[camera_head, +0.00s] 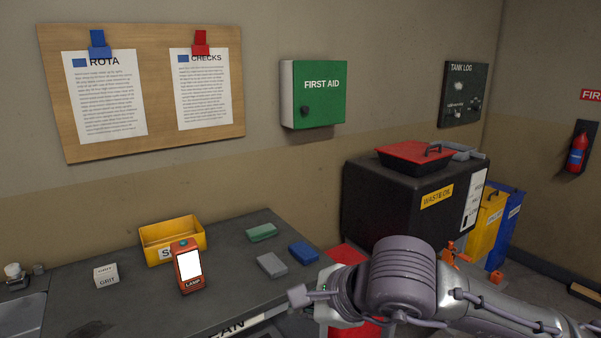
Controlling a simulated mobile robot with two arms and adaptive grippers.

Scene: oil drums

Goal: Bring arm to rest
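My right arm comes in from the right edge, across the lower right of the view. Its gripper (318,294) points left, near the right end of the dark bench. One grey finger part shows; the rest is hidden behind the wrist, so I cannot tell how far the fingers are apart. I see nothing held in it. My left gripper is out of view.
The bench (120,300) holds a yellow bin (160,232), an orange lamp (188,268), a grit box (106,275) and green, grey and blue blocks (302,253). A black waste oil tank (390,200) stands behind my arm, with a red tray (410,155) on top.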

